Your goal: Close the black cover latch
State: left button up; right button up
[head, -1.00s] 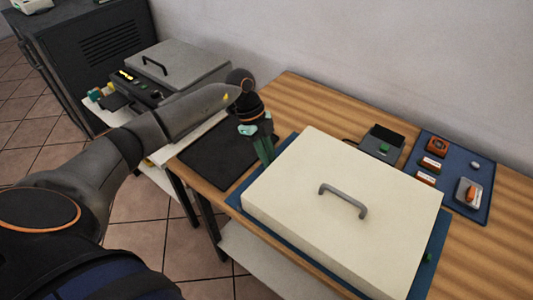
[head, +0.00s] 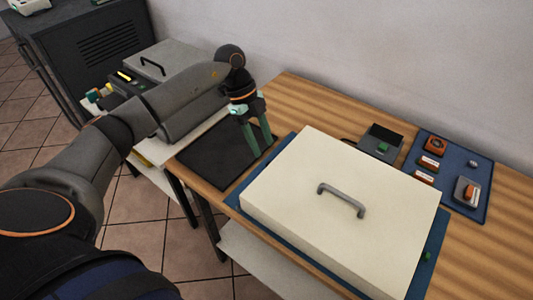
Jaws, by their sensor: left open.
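A large cream cover (head: 310,225) with a grey handle (head: 342,200) lies flat and closed over a blue base (head: 433,250) on the wooden table. I cannot make out a black latch on it; its near side is partly out of sight. A small dark piece shows behind the cover, next to a dark box (head: 381,140). My left gripper (head: 262,150) is open and empty, pointing down above the black mat (head: 205,163), to the left of the cover and apart from it. My right gripper is not in view.
A blue tray (head: 486,150) with several small parts lies at the right. A grey-lidded device (head: 177,60) stands on a side table at the left, beside a dark cabinet (head: 85,50). Bare wood (head: 310,100) is free behind the cover.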

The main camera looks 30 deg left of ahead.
pick_arm(q)
jog(key=v, duration=0.7)
dwell(0.4)
